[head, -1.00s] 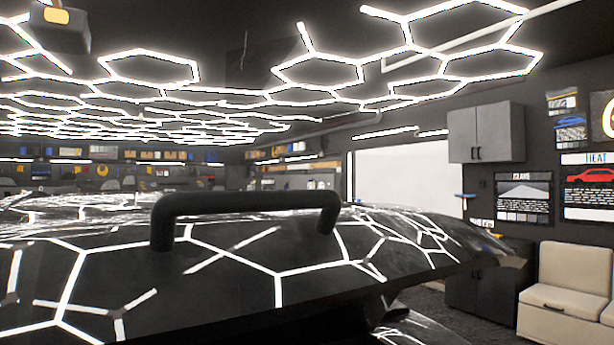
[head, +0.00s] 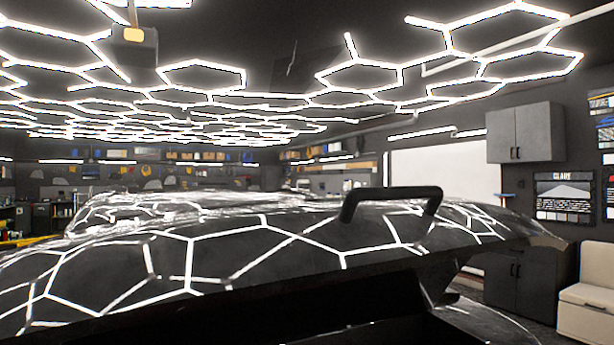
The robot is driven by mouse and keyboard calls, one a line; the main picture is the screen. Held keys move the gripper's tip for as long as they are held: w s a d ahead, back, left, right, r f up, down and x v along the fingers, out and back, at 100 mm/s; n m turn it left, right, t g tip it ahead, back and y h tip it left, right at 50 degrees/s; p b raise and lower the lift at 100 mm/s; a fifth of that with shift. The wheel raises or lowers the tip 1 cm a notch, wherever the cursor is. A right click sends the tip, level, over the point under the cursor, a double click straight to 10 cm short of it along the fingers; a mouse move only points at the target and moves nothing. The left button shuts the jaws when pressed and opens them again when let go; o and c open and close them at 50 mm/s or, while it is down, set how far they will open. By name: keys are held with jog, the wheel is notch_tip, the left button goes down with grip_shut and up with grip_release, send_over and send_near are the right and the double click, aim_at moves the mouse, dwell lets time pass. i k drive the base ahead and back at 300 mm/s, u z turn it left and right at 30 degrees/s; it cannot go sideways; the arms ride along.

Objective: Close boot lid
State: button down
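The boot lid (head: 240,252) is a glossy black panel that mirrors the hexagon lights. It is raised, with a dark gap (head: 350,305) under its rear edge where the boot opening shows. A black bar handle (head: 392,200) stands on the lid right of centre. More of the car's body (head: 135,210) shows behind the lid at the left. My gripper is not in view, and nothing is seen touching the lid or handle.
Grey wall cabinets (head: 525,132), a dark lower cabinet (head: 520,280) and a beige seat (head: 585,305) line the right side. Workbenches (head: 35,217) and shelves are at the far left and back. A strip of floor lies between the car and the lower cabinet.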

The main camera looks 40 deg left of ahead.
aim_at(266, 274)
jog(key=z, duration=0.05)
jog(key=k, duration=0.45)
jog(key=u, duration=2.3)
